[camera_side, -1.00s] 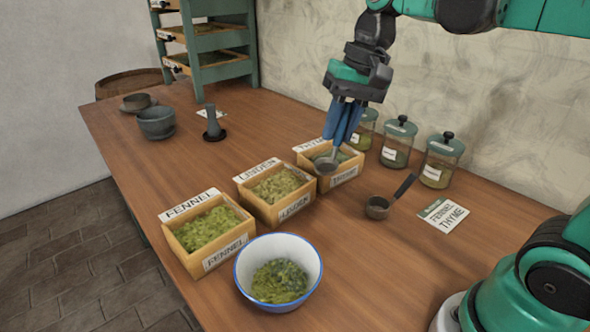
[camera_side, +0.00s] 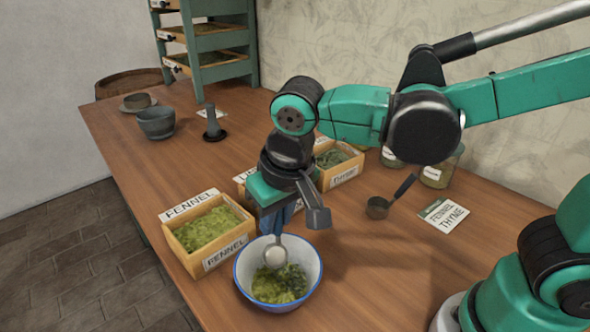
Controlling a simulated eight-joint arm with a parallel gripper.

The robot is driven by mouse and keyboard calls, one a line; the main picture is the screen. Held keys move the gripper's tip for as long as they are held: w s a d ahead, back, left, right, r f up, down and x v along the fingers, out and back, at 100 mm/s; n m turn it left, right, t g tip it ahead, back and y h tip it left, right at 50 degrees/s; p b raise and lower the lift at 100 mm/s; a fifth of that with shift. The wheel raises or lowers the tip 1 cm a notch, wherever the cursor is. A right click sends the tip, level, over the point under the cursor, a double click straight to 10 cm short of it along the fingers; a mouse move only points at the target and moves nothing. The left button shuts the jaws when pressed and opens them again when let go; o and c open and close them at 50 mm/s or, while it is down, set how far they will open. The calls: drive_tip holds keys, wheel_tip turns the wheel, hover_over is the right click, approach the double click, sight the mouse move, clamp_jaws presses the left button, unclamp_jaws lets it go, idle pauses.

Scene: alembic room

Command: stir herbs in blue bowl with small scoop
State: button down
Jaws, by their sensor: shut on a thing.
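The blue-rimmed white bowl (camera_side: 310,291) stands near the table's front edge. Chopped herbs (camera_side: 282,288) lie in it, lighter green on the left and darker green on the right. My gripper (camera_side: 278,222) is above the far side of the bowl, pointing down. It is shut on a small scoop (camera_side: 275,255), whose round metal cup is inside the bowl, at or just above the herbs. Whether the cup touches them I cannot tell. The gripper's wrist hides most of the fingers and the scoop's handle.
The fennel box (camera_side: 208,232) is left of the bowl. The linden box is mostly hidden behind my gripper; the thyme box (camera_side: 345,172) is farther back. A second scoop (camera_side: 378,207) and a recipe card (camera_side: 444,215) lie right. A mortar (camera_side: 156,122) stands far left.

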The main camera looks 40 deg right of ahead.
sight(279, 248)
drive_tip(key=shift+f, duration=3.7)
drive_tip(key=shift+a, duration=0.1)
